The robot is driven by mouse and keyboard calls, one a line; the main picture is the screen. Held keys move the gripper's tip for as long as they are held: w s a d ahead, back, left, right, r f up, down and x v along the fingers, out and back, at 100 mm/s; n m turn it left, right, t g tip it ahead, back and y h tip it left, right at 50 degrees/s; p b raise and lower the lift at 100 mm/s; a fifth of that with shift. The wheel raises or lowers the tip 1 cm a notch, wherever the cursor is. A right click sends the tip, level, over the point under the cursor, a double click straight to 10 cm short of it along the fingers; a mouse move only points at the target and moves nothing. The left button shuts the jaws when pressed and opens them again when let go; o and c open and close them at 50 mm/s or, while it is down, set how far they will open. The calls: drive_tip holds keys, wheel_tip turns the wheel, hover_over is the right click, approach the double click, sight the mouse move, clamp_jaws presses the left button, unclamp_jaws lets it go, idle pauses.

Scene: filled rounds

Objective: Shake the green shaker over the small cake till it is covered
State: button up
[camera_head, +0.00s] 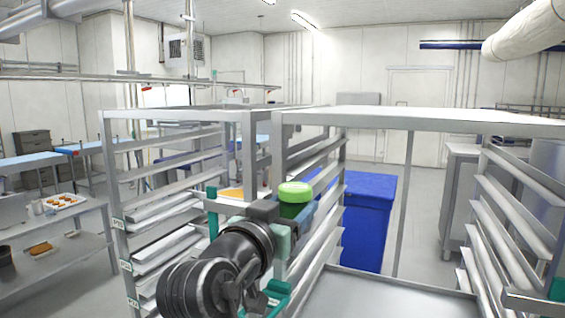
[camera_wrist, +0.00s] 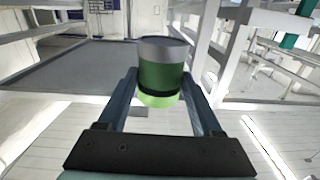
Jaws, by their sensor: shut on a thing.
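The green shaker (camera_head: 295,192) is in my gripper (camera_head: 292,212), with its bright green end uppermost in the head view. In the wrist view the shaker (camera_wrist: 161,72) shows a dark green body, a grey end and a bright green end. My gripper (camera_wrist: 160,88) is shut on it, one finger on each side. The shaker is held in the air in front of the metal racks. I cannot make out the small cake for certain in either view.
Metal racks (camera_head: 180,115) with trays stand close around my arm. A blue bin (camera_head: 368,215) is behind. At left, a shelf unit (camera_head: 85,262) holds a tray of small orange-brown items (camera_head: 64,201) and a brown item (camera_head: 41,248). A bare metal surface (camera_head: 395,295) lies front right.

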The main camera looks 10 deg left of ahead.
drive_tip(key=shift+s+d+f+b, duration=0.9)
drive_tip(key=shift+s+f+b, duration=0.6)
drive_tip(key=shift+f, duration=2.45)
drive_tip(key=shift+s+d+f+b, duration=1)
drive_tip(key=shift+s+f, duration=0.9)
drive_tip(key=shift+f, duration=2)
drive_tip(key=shift+s+d+f+b, duration=0.8)
drive_tip(key=shift+s+f+b, duration=0.75)
drive_tip(key=shift+f, duration=2.4)
drive_tip(key=shift+s+a, duration=0.15)
drive_tip(key=shift+a, duration=0.35)
